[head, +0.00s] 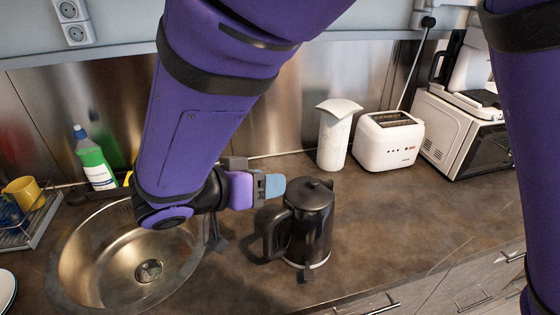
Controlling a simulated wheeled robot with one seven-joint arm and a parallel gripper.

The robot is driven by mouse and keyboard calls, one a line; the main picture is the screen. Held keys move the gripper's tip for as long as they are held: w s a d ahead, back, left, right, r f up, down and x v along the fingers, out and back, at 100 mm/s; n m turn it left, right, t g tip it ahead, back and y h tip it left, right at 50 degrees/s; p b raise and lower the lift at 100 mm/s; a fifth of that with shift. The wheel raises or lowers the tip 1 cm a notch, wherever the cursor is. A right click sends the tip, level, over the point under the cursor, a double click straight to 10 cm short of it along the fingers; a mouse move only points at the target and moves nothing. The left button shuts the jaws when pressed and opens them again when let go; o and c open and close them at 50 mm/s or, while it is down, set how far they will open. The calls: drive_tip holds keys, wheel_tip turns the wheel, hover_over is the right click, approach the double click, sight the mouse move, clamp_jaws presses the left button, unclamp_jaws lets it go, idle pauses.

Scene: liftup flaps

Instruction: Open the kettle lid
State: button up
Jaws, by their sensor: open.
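A black kettle (310,230) stands upright on the dark countertop, right of the sink. Its lid (309,192) is down on top, with a small knob showing. Its handle (273,234) faces left. My gripper (272,187) is open, just left of the kettle's top at about lid height in the picture. Its fingertip lies close to the lid's left edge; I cannot tell whether they touch. The gripper holds nothing that I can see. Its far finger is mostly hidden.
A steel sink (90,262) lies left, with a green and white bottle (95,160) and a yellow cup (24,192) beyond. A white container (334,140), toaster (388,142) and microwave (465,135) stand behind, right. The counter (410,215) right of the kettle is clear.

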drive_tip(key=v, duration=0.6)
drive_tip(key=shift+a, duration=0.2)
drive_tip(key=shift+r, duration=0.15)
drive_tip(key=w+d+r+n+g+y, duration=0.15)
drive_tip(key=d+r+g, duration=0.25)
drive_tip(key=d, duration=0.7)
drive_tip(key=w+d+r+g+y, duration=0.2)
drive_tip(key=w+d+r+g, duration=0.15)
drive_tip(key=d, duration=0.65)
drive_tip(key=s+d+r+n+t+y, duration=0.2)
drive_tip(key=s+d, duration=0.3)
drive_tip(key=d, duration=0.4)
drive_tip(key=s+d+r+n+t+y, duration=0.2)
drive_tip(key=s+d, duration=0.4)
drive_tip(key=d, duration=0.3)
drive_tip(key=r+y, duration=0.1)
drive_tip(key=y, duration=0.1)
drive_tip(key=shift+s+y, duration=0.2)
drive_tip(key=shift+y, duration=0.15)
